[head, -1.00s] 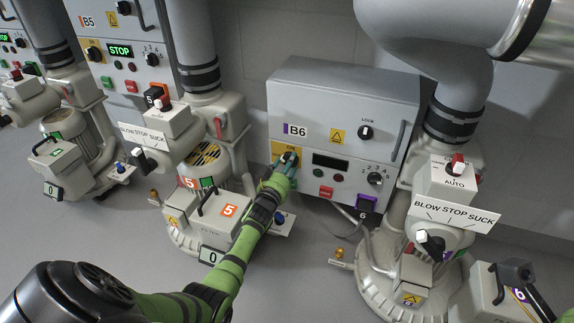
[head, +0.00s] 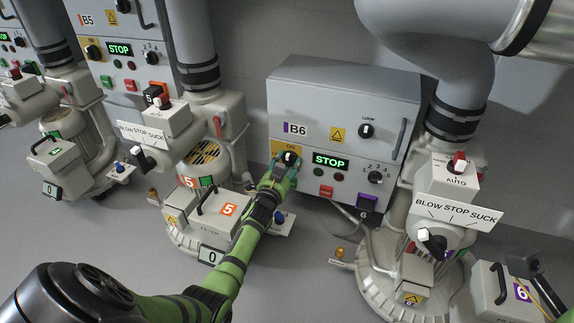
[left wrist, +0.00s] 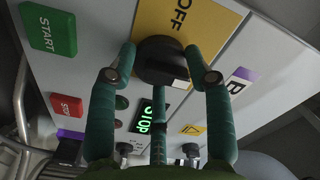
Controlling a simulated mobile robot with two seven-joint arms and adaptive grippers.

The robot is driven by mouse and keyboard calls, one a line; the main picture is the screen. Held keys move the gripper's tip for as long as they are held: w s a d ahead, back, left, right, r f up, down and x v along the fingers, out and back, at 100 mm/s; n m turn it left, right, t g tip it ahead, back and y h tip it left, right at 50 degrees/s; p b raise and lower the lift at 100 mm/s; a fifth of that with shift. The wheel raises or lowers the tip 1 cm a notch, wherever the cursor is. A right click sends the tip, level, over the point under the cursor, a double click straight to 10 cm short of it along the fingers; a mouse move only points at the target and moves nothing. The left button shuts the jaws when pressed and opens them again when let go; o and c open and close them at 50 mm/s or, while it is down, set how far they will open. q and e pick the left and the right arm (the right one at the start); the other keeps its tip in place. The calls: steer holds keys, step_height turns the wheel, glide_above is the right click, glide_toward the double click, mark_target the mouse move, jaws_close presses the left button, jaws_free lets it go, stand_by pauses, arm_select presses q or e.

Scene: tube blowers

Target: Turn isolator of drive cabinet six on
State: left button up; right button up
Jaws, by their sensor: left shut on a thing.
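Drive cabinet six (head: 360,95) is the grey box marked B6. Its isolator is a black knob (left wrist: 160,62) on a yellow plate (head: 284,146), with ON legible in the head view and OFF in the left wrist view. My left gripper (head: 286,167) is on the knob, its teal fingers (left wrist: 162,72) on either side of it and shut on it. A pale mark shows on the knob's face, on the side away from OFF. The fingers partly hide the knob in the head view. The cabinet's display (head: 331,161) is lit green and reads STOP.
Cabinet six also has a red button (head: 326,190), a LOCK knob (head: 366,130) and a numbered selector (head: 375,176). Cabinet B5 (head: 100,55) stands left. Blower six (head: 447,180) stands right. A dark jointed part (head: 524,264) at lower right may be my right gripper.

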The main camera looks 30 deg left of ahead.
mark_target(291, 130)
arm_select(q)
steer(key=shift+m, duration=0.4)
steer(key=o, duration=1.2)
steer(key=shift+c, duration=0.2)
step_height(291, 130, up, 10)
steer(key=shift+a+f, duration=0.1)
steer(key=shift+r, duration=0.25)
steer(key=shift+f, duration=0.1)
